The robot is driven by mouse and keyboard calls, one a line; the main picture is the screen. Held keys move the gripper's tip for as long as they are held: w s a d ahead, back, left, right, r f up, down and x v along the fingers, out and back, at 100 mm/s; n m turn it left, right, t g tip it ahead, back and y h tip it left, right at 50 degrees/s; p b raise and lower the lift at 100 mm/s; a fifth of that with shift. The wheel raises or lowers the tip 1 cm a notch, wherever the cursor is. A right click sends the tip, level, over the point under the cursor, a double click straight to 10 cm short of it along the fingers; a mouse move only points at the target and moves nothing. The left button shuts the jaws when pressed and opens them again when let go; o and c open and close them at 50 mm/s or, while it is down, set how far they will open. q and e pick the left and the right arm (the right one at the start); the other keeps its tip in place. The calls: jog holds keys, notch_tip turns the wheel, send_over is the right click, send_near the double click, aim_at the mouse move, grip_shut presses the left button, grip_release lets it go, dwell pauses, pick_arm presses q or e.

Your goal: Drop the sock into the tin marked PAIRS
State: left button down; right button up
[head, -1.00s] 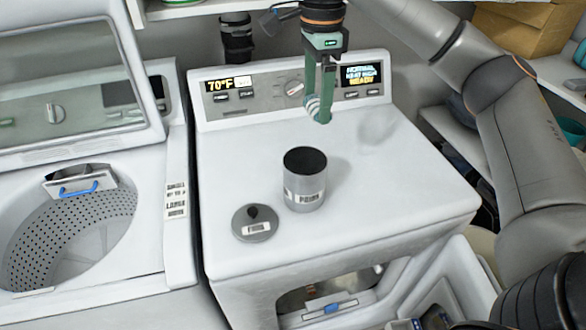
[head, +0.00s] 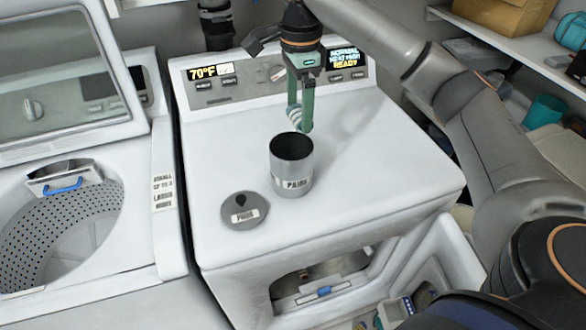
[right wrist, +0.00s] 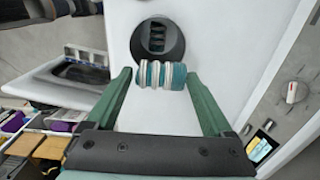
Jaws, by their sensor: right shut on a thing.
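The grey open-topped tin (head: 291,178) stands upright on the dryer top, with a PAIRS label facing me and a dark mouth. In the right wrist view the tin (right wrist: 135,42) is just beyond the fingertips. My right gripper (head: 300,122) points down at the tin's far rim. It is shut on the sock (head: 295,114), a small teal and grey striped roll. My left gripper is not in view.
A round grey lid (head: 245,212) with a dark knob and a label lies left of the tin on the dryer top (head: 370,190). The dryer's control panel (head: 230,82) rises behind. An open washer (head: 70,215) is at left, shelves at right. The dryer top is otherwise clear.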

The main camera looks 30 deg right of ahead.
jog(key=o, duration=1.1)
jog(key=shift+r, duration=0.1)
notch_tip(320, 180, up, 12)
jog(key=shift+r, duration=0.2)
jog(key=shift+s+f, duration=0.1)
